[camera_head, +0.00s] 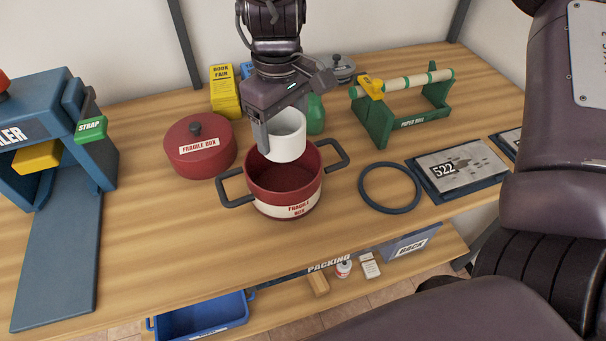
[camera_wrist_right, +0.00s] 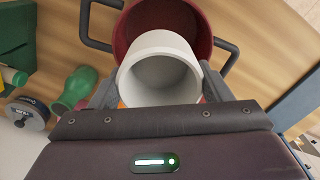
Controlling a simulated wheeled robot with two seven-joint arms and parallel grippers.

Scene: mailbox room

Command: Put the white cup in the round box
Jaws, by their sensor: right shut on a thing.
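The white cup (camera_head: 288,136) is held by my right gripper (camera_head: 283,128), which is shut on it. The cup is above the back part of the open red round box (camera_head: 268,176), labelled FRAGILE BOX, with dark handles at both sides. In the right wrist view the cup (camera_wrist_right: 160,72) sits between the fingers, its open end showing, and the round box (camera_wrist_right: 203,18) lies beyond it. The round box's red lid (camera_head: 200,150), with a dark knob, lies on the table to the left. My left gripper is not in view.
A blue sealer (camera_head: 50,130) stands at the left. A yellow box (camera_head: 224,92), a green object (camera_head: 315,115) and a green paper-roll holder (camera_head: 410,110) are behind. A dark ring (camera_head: 390,207) and a plate marked 522 (camera_head: 458,170) lie to the right. Bare table is in front.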

